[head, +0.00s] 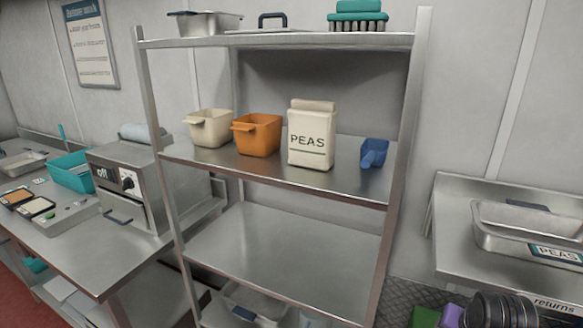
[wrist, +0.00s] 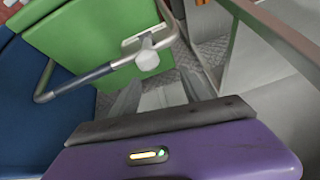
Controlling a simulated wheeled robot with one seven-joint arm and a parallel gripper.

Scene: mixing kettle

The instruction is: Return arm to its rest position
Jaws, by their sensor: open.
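My gripper (wrist: 162,92) shows in the wrist view, with its purple body at the bottom and two grey fingers reaching away from it. The fingers are apart, with nothing visible between them. Beyond them are a green panel (wrist: 90,42), a blue panel (wrist: 40,110) and a bent metal bar (wrist: 85,80). In the head view, part of my dark arm shows at the bottom right edge, low in front of the right counter. The fingers cannot be made out there.
A metal rack (head: 290,235) stands in the middle, holding a cream bin (head: 209,130), an orange bin (head: 256,137), a PEAS bag (head: 311,138) and a blue scoop (head: 374,153). A metal tray (head: 510,240) sits on the right counter (head: 460,262). A left counter (head: 95,250) carries a box-shaped appliance (head: 125,180).

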